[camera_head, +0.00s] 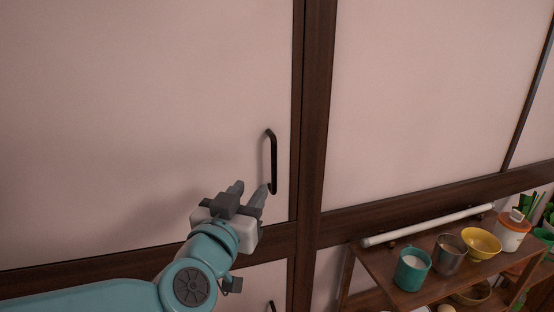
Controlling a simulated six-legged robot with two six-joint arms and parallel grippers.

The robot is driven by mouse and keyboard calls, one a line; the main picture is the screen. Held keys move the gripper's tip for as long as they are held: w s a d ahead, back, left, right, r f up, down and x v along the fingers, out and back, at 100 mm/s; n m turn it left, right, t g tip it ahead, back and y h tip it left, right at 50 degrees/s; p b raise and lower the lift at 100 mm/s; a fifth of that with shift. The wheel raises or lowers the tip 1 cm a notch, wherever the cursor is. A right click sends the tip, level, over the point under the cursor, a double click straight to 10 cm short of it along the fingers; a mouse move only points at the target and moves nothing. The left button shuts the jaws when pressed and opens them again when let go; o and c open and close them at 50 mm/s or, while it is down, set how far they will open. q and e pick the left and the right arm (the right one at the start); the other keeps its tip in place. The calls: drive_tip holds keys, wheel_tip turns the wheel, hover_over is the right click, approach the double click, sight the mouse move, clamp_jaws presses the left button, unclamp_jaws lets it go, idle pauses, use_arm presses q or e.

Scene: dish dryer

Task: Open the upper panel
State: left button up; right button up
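The upper panel (140,110) is a large pale pink door in a dark wood frame, filling the upper left, and it looks shut. Its black vertical bar handle (273,160) is near the panel's right edge. My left gripper (250,189) is open, with its two grey fingers apart and pointing up. Its right fingertip shows just left of the handle's lower end; I cannot tell whether they touch. Nothing shows between the fingers. My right gripper is not in view.
Below is another pale panel with a black handle (271,306). At the lower right, a wooden shelf (375,262) holds a teal cup (412,270), a metal cup (450,256), a yellow bowl (481,243), an orange-lidded jar (511,232) and a white tube (425,225).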

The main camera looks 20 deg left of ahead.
sight(273, 160)
use_arm(q)
drive_tip(key=w+p, duration=0.1)
drive_tip(key=w, duration=1.4)
drive_tip(key=shift+w+f, duration=0.1)
clamp_jaws()
